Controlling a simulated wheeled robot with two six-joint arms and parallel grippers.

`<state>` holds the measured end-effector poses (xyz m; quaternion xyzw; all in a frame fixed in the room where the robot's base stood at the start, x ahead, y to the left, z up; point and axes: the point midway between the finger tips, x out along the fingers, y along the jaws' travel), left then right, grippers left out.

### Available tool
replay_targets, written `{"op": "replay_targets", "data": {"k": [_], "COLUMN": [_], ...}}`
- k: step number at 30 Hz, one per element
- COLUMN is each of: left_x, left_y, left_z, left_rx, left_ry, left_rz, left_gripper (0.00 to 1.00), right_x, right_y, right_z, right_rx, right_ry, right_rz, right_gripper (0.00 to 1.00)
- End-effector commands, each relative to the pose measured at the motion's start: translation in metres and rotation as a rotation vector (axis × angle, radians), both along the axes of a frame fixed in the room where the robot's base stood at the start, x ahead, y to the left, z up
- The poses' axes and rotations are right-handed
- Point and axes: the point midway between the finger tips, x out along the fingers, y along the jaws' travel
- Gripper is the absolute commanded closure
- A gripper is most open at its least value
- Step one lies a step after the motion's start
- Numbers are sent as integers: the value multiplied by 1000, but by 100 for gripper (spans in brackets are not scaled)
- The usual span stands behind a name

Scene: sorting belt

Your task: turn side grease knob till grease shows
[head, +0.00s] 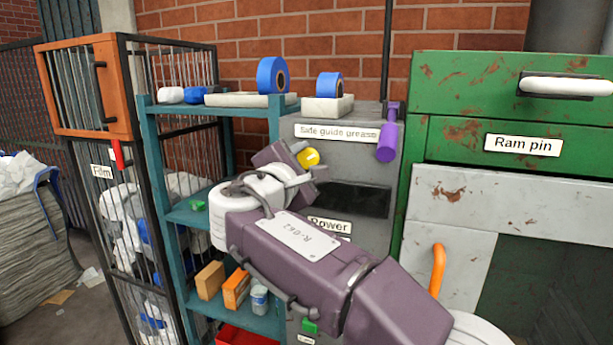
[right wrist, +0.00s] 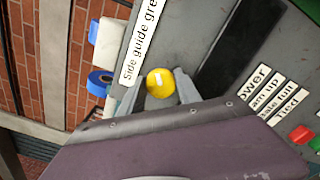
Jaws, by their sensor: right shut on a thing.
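The yellow grease knob (head: 309,157) sits on the grey control cabinet (head: 305,112) under a label reading "Side guide grease" (head: 338,133). It also shows in the right wrist view (right wrist: 160,83), with my gripper's fingers on either side of it. My right gripper (head: 304,167) is shut on the knob. In the right wrist view the fingertips (right wrist: 162,90) close around its sides. I see no grease around the knob in either view. My left gripper is in neither view.
A purple-handled lever (head: 387,140) hangs right of the label. A teal shelf (head: 190,213) with tape rolls and boxes stands to the left. A green press (head: 470,85) labelled "Ram pin" stands to the right. A "Power" label (head: 330,225) lies behind my arm.

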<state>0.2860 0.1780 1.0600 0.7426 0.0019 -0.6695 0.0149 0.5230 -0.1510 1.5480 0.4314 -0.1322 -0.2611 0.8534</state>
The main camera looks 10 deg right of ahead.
Motion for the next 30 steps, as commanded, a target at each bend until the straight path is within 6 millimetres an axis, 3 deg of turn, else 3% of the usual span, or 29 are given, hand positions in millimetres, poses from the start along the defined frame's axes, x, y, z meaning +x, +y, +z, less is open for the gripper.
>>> {"op": "replay_targets", "data": {"k": [3,12,30], "left_x": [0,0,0], "left_y": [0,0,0], "left_z": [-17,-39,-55], "left_rx": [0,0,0], "left_ry": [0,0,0], "left_rz": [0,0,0], "left_gripper": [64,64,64], "right_x": [0,0,0], "right_y": [0,0,-1], "right_z": [-6,-5,-3], "right_rx": [93,302,503], "right_ry": [-63,-205,-339], "right_rz": [0,1,0], "right_gripper": [100,100,100]}}
